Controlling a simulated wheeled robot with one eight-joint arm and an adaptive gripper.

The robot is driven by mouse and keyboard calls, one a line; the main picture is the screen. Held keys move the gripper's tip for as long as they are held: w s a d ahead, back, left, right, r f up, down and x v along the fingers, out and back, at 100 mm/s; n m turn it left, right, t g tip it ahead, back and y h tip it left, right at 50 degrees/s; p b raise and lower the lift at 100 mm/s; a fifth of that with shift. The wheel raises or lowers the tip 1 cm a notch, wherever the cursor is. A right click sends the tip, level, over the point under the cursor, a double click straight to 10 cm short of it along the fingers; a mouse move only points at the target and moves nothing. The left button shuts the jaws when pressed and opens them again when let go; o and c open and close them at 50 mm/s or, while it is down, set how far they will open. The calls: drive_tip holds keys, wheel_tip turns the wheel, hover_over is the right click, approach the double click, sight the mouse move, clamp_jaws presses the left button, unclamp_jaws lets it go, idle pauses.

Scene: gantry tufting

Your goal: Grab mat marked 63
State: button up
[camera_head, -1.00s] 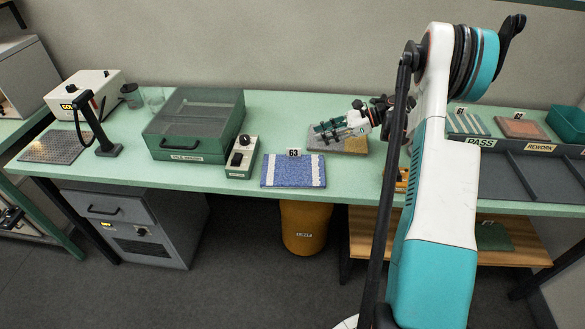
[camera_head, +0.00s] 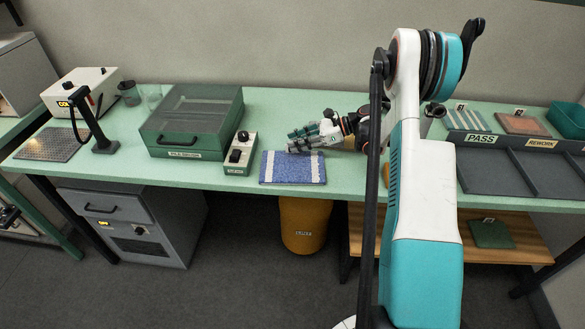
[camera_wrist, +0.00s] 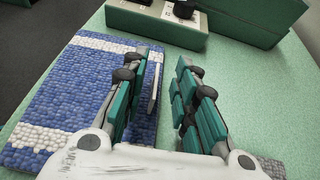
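The mat marked 63 (camera_head: 292,170) is a blue tufted mat with white bands, lying flat near the table's front edge; it fills the left of the wrist view (camera_wrist: 60,92). Its upright white tag (camera_wrist: 154,86) shows nearly edge-on beside the left finger; the number cannot be read now. My gripper (camera_head: 291,140) is open at the mat's back edge. In the wrist view its fingers (camera_wrist: 170,58) stand apart, the left one over the mat, the right one over bare table, with the tag between them. Contact with the tag cannot be told.
A green-grey lidded box (camera_head: 192,122) and a small control box (camera_head: 240,155) stand left of the mat. A tan mat lies behind my gripper, mostly hidden. PASS and REWORK trays (camera_head: 490,172) are at the right. A yellow bin (camera_head: 304,225) stands below the table.

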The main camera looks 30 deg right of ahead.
drive_tip(key=x, duration=0.3)
drive_tip(key=shift+a+f+b, duration=0.3)
drive_tip(key=shift+a+b, duration=0.05)
drive_tip(key=shift+b, duration=0.05)
clamp_jaws()
drive_tip(key=shift+r, duration=0.15)
